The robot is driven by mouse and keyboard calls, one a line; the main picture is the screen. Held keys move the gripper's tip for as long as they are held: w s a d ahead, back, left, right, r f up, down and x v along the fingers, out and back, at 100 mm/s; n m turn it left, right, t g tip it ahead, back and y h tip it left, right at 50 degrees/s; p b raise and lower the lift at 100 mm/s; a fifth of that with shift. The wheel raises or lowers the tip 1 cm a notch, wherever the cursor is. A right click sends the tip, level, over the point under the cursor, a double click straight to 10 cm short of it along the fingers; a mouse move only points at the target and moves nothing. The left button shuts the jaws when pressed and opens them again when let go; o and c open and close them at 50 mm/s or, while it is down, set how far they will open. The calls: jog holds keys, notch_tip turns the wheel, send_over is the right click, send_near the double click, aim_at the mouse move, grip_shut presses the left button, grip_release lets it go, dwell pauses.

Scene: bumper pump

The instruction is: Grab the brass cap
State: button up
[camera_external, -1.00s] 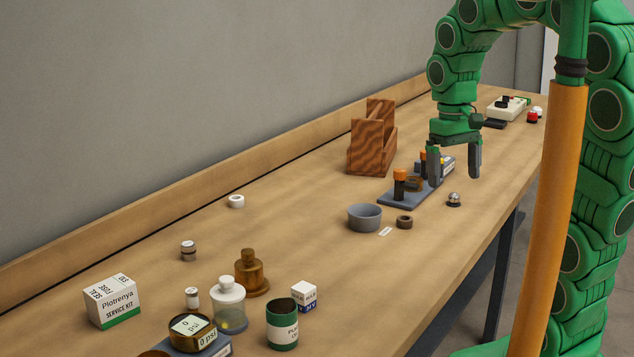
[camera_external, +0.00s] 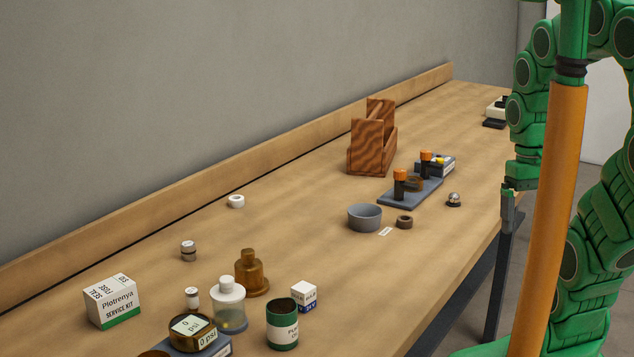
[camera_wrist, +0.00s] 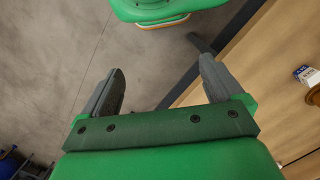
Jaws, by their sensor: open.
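A stepped brass piece with a wide foot and a narrow top (camera_external: 250,274) stands upright on the bench, near the front left in the external view; it looks like the brass cap. The white-topped glass jar (camera_external: 228,306) stands just in front of it. My gripper (camera_external: 510,210) hangs far to its right, beyond the bench's right edge, partly hidden by my orange column. In the wrist view my gripper (camera_wrist: 162,68) is open and empty, its fingers apart over the floor. The brass piece is not clearly visible there.
A service kit box (camera_external: 112,302), a green can (camera_external: 282,324) and a small white-and-blue box (camera_external: 304,297) stand around the brass piece. A grey bowl (camera_external: 365,218), a wooden caddy (camera_external: 370,150) and a grey fixture (camera_external: 400,195) stand farther back. The bench middle is mostly clear.

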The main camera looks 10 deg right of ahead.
jog(key=shift+w, duration=0.1)
jog(key=w+a+n+t, duration=0.1)
jog(key=w+a+n, duration=0.4)
jog(key=w+a, duration=1.55)
jog(key=n, duration=0.5)
send_over(249, 265)
jog(key=w, duration=0.1)
jog(key=shift+t, duration=0.4)
jog(key=f, duration=0.6)
jog(key=d+f, duration=0.1)
jog(key=f, duration=0.3)
jog(key=shift+w, duration=0.2)
jog(key=shift+s+a+f, duration=0.1)
jog(key=shift+a+f, duration=0.2)
jog(key=shift+a, duration=0.3)
jog(key=shift+d+f, duration=0.1)
jog(key=shift+f, duration=3.7)
jog(key=c, duration=1.3)
jog(key=shift+r, duration=0.1)
